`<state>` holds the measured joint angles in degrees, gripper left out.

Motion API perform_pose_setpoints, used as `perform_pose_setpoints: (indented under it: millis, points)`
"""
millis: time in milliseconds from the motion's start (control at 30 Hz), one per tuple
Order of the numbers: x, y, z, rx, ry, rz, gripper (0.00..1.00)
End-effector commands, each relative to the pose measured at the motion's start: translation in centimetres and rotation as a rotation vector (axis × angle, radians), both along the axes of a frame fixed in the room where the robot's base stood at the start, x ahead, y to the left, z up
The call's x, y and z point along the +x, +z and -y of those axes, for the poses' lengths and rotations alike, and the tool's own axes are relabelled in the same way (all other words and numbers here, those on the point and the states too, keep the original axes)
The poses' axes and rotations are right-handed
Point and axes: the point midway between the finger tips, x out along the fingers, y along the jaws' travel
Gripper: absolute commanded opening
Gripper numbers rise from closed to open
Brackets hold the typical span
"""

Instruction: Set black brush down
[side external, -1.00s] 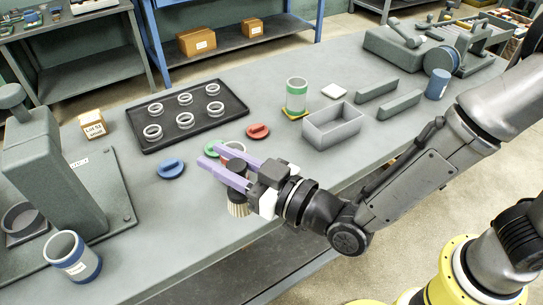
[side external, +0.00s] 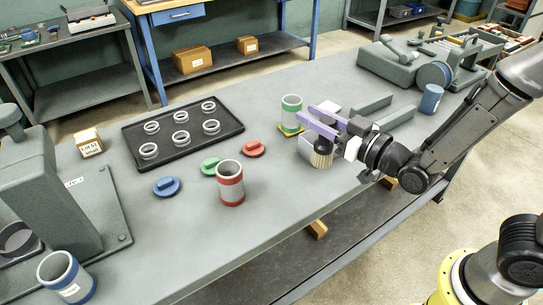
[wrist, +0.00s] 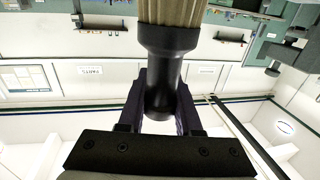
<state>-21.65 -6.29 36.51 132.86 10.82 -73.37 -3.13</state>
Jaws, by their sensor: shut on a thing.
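The black brush (side external: 322,146) hangs from my gripper (side external: 305,113), with its black handle up and tan bristles down. I cannot tell whether the bristles touch anything. My gripper's purple fingers are shut on the brush handle. In the wrist view the brush (wrist: 167,55) is between the dark purple fingers (wrist: 160,105), with bristles toward the top of the picture.
A red-banded cup (side external: 230,185) stands left on the bench, near red (side external: 253,149), green (side external: 210,167) and blue (side external: 166,187) lids. A green-banded cup (side external: 291,115) is close behind my fingers. A black tray (side external: 217,136) holds several rings. Grey bars (side external: 365,108) lie to the right.

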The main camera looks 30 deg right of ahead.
Motion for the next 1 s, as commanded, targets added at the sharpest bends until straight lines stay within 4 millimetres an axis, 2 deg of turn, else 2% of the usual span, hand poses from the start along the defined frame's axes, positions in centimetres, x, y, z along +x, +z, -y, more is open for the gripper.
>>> perform_pose_setpoints:
  millis: [400,700,933,1000]
  points:
    - [7.7,-4.0,-2.3,-0.002,0.001,-0.003,0.00]
    - [10.9,-7.9,-3.2,0.000,0.001,0.000,0.00]
    - [11.8,-9.2,-3.5,0.000,0.000,0.000,0.00]
    - [12.0,-10.1,-3.6,-0.001,0.000,-0.004,0.00]
